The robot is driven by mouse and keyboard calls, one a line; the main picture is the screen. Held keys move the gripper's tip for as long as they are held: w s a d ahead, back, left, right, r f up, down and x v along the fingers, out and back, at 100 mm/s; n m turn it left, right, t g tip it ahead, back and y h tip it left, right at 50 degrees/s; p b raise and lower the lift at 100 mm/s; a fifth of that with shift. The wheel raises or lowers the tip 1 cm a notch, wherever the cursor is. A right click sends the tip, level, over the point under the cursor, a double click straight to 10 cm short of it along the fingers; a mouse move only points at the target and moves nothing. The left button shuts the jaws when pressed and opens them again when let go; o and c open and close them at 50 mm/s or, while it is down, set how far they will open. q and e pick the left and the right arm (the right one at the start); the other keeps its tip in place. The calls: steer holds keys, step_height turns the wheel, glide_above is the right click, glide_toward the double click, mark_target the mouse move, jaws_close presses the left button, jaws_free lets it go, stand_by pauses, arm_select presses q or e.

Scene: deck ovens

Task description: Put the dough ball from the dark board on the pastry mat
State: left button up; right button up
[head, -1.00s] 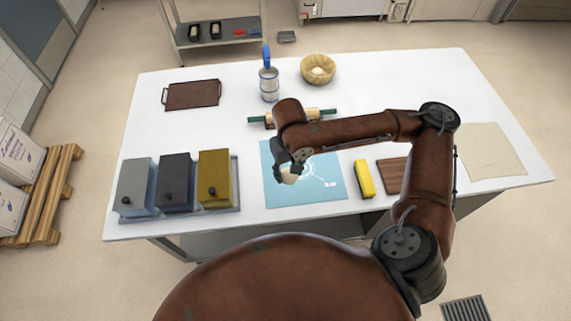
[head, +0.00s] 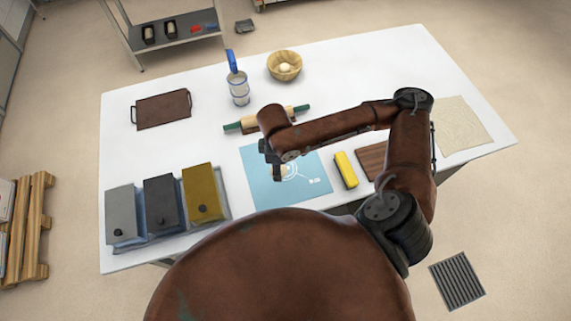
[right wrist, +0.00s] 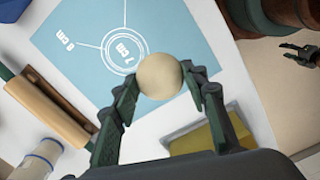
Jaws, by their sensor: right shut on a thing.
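The pale dough ball (right wrist: 160,76) is between the fingers of my right gripper (right wrist: 161,88), which is shut on it. In the head view my right gripper (head: 277,174) is over the blue pastry mat (head: 262,192), near its printed circles. I cannot tell the exact gap between ball and mat. A dark brown board with handles (head: 162,109) lies bare at the left of the table. Another brown board (head: 371,160) lies right of the mat, partly hidden by my arm. My left gripper (right wrist: 288,53) shows only at the right wrist view's edge, fingers apart and empty.
A rolling pin (head: 268,119) lies behind the mat, and a yellow block (head: 346,169) right of it. Three lidded bins (head: 163,204) stand at left. A can with a blue-handled tool (head: 239,91) and a wooden bowl (head: 284,66) holding something pale stand behind.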

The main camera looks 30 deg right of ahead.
steer(key=s+r+n+p, duration=0.2)
steer(key=s+n+p, duration=0.65)
steer(key=n, duration=0.85)
steer(key=shift+n, duration=0.3)
steer(key=w+d+f, duration=0.1)
steer(key=w, duration=0.2)
steer(key=w+d+f+b, duration=0.1)
steer(key=w, duration=0.1)
steer(key=w+d+f, duration=0.1)
steer(key=w+f, duration=0.1)
steer(key=w, duration=0.1)
steer(key=shift+w+d, duration=0.1)
steer(key=shift+w, duration=0.2)
steer(key=w+f, duration=0.1)
steer(key=w+d+f, duration=0.1)
steer(key=f, duration=0.1)
steer(key=w+f, duration=0.2)
steer(key=shift+w+d, duration=0.1)
steer(key=shift+d, duration=0.3)
steer(key=shift+w+d+f, duration=0.15)
steer(key=shift+w+f, duration=0.2)
steer(key=shift+f, duration=0.25)
step_height(320, 180, down, 3)
steer(key=shift+w+f+p, duration=0.1)
steer(key=shift+f+p, duration=0.05)
steer(key=shift+p, duration=0.65)
arm_select(q)
steer(key=w+r, duration=0.3)
steer(key=r, duration=0.7)
steer(key=shift+d, duration=0.15)
